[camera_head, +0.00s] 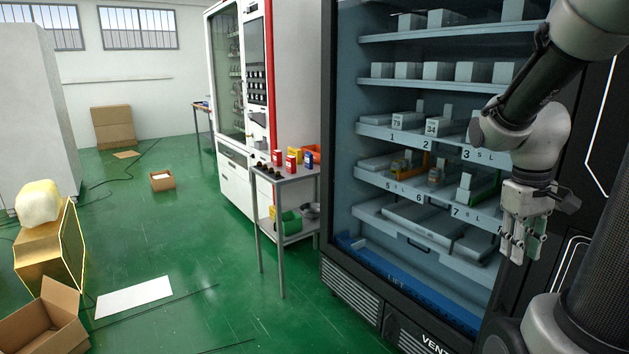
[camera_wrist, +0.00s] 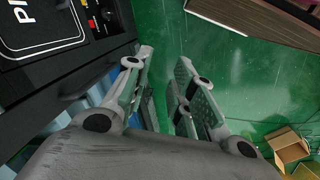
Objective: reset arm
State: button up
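My gripper (camera_head: 525,250) hangs fingers down in front of the right side of the vending machine (camera_head: 345,215), at the height of its lower shelves. In the wrist view my gripper (camera_wrist: 166,62) has its two fingers apart, with nothing between them. My arm comes in from the upper right and bends at the elbow. The vending machine's shelves hold grey boxes on the upper rows and a few perfume-like items in the numbered lower slots (camera_head: 436,174). The blue lift tray (camera_head: 408,283) at the bottom looks empty.
A metal side table (camera_head: 287,178) with small coloured boxes stands left of the machine, beside a red and white vending machine (camera_head: 231,176). Cardboard boxes (camera_head: 45,322) lie on the green floor at the left. The middle floor is mostly clear.

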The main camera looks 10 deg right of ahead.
jog(key=s+a+r+t, duration=0.2)
jog(key=a+r, duration=0.2)
jog(key=a, duration=0.2)
jog(key=s+a+r+t+y, duration=0.1)
jog(key=s+a+r+t, duration=0.1)
jog(key=s+a+r, duration=0.1)
jog(key=a+r, duration=0.1)
jog(key=a, duration=0.1)
jog(key=shift+s+a+t+y, duration=0.25)
jog(key=shift+a+t+y, duration=0.05)
jog(key=shift+a, duration=0.1)
jog(key=shift+d, duration=0.1)
